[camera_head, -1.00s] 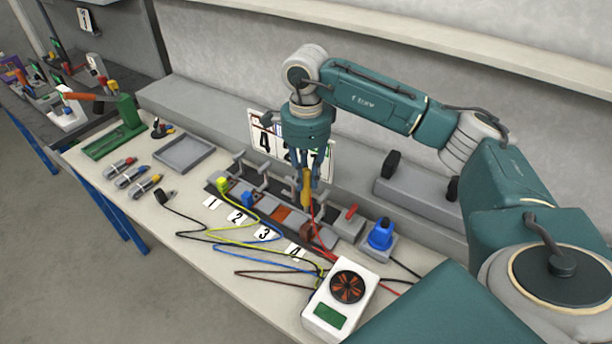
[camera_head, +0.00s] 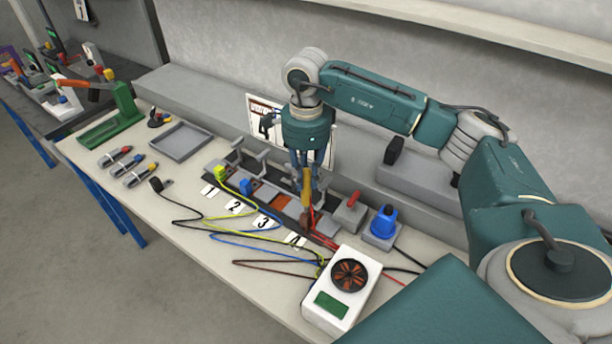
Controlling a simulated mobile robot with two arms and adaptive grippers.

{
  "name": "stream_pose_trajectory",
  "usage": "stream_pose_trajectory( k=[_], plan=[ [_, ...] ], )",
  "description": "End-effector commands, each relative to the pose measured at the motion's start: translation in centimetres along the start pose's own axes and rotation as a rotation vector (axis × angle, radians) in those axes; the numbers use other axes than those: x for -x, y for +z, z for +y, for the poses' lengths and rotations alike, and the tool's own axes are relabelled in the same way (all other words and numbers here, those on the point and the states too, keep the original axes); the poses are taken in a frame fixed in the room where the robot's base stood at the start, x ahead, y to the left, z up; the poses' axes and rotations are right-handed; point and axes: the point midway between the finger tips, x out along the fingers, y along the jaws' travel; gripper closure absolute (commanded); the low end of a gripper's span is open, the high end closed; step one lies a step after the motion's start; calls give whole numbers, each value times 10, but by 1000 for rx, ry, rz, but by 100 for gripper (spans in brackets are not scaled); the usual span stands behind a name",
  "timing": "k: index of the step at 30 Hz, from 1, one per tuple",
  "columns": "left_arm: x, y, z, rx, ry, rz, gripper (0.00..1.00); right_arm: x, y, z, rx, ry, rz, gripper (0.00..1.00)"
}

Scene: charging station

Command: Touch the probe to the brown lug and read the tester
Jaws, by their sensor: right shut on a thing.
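My right gripper (camera_head: 305,172) points down over the far end of the terminal row and is shut on the probe, which has an orange-yellow handle (camera_head: 307,186). The probe tip is low at the slot by label 4 (camera_head: 295,240). The brown lug is mostly hidden behind the probe and red lead there; I cannot tell whether the tip touches it. The white tester (camera_head: 325,318) stands at the front right, with a round dark dial (camera_head: 349,275) and a green screen (camera_head: 331,305). No reading is legible. My left gripper is out of view.
Yellow-green (camera_head: 220,173) and blue (camera_head: 246,186) lugs sit in the row's left slots. Loose cables cross the bench front. A blue knob (camera_head: 384,222) and red switch (camera_head: 354,198) stand right of the row. A grey tray (camera_head: 181,141) and green tool (camera_head: 115,118) lie left.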

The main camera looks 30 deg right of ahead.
Motion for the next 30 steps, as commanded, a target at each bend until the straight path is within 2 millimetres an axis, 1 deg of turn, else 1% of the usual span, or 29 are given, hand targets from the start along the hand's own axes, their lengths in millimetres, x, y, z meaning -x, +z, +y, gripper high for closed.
stream_pose_trajectory(
  k=[20, 30],
  plan=[
    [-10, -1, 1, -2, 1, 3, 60, -13, 0, 0, 0, 0, 0, 100],
    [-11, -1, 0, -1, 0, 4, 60, -13, 0, 0, 0, 0, 0, 100]
  ],
)
